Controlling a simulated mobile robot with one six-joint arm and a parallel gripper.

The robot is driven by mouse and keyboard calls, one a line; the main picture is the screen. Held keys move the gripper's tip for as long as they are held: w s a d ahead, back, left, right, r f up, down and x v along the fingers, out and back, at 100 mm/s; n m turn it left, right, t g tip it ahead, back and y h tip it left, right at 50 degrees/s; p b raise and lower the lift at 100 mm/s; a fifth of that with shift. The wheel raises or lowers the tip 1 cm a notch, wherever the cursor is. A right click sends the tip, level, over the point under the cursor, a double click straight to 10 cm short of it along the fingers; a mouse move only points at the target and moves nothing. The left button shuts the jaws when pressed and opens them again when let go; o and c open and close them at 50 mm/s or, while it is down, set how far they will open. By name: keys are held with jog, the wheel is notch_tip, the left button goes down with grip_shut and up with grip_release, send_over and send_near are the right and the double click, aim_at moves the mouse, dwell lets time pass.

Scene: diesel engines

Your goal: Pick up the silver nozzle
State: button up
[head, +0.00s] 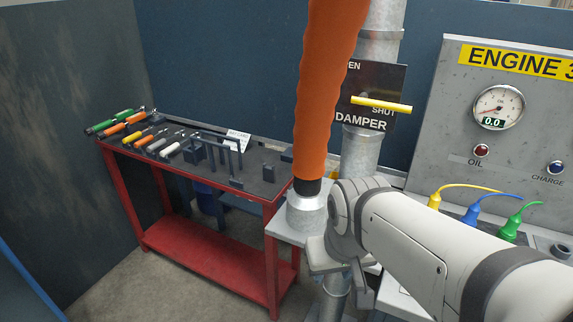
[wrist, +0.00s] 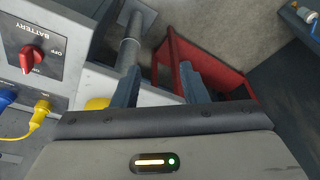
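The silver nozzle (head: 307,212) is a flared metal cone on the lower end of a thick orange hose (head: 323,100), below a dark collar. In the head view it hangs or rests upright by the left end of a grey bench; I cannot tell whether it touches the bench. My wrist is just right of it, and the fingers are not clear there. In the wrist view my gripper (wrist: 158,82) is open, its two dark fingers apart with nothing between them. I cannot make out the nozzle in the wrist view.
A red workbench (head: 205,262) with several tools on its dark top stands at left. A vertical grey pipe (head: 361,150) with a yellow damper handle (head: 381,103) rises behind the hose. The engine panel (head: 510,110) and yellow, blue and green plugs are at right.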

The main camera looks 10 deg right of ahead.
aim_at(317, 173)
jog(key=shift+o, duration=0.8)
jog(key=shift+w+d+r, duration=0.15)
jog(key=o, duration=0.6)
jog(key=w+r+n, duration=0.1)
jog(key=w, duration=0.1)
jog(key=w+r+n+y, duration=0.1)
jog(key=w+r+n, duration=0.1)
jog(key=w, duration=0.1)
jog(key=w+r+n+y, duration=0.1)
jog(key=w, duration=0.2)
jog(key=shift+r, duration=0.4)
jog(key=shift+o, duration=0.7)
jog(key=w+d+r+n+y, duration=0.1)
jog(key=w+n, duration=0.1)
jog(key=w, duration=0.1)
jog(key=w+d+r+n+y, duration=0.1)
jog(key=w+r+n, duration=0.1)
jog(key=w, duration=0.1)
jog(key=w+r+n+t+y+p, duration=0.1)
jog(key=w+r+n, duration=0.1)
jog(key=w, duration=0.1)
jog(key=shift+w+d+r, duration=0.25)
jog(key=shift+w+d, duration=0.1)
jog(key=shift+d, duration=0.05)
jog(key=shift+w+n, duration=0.2)
jog(key=shift+n, duration=0.1)
jog(key=shift+w+a+f, duration=0.15)
jog(key=shift+f, duration=0.1)
jog(key=shift+p+x, duration=0.8)
jog(key=shift+x, duration=2.65)
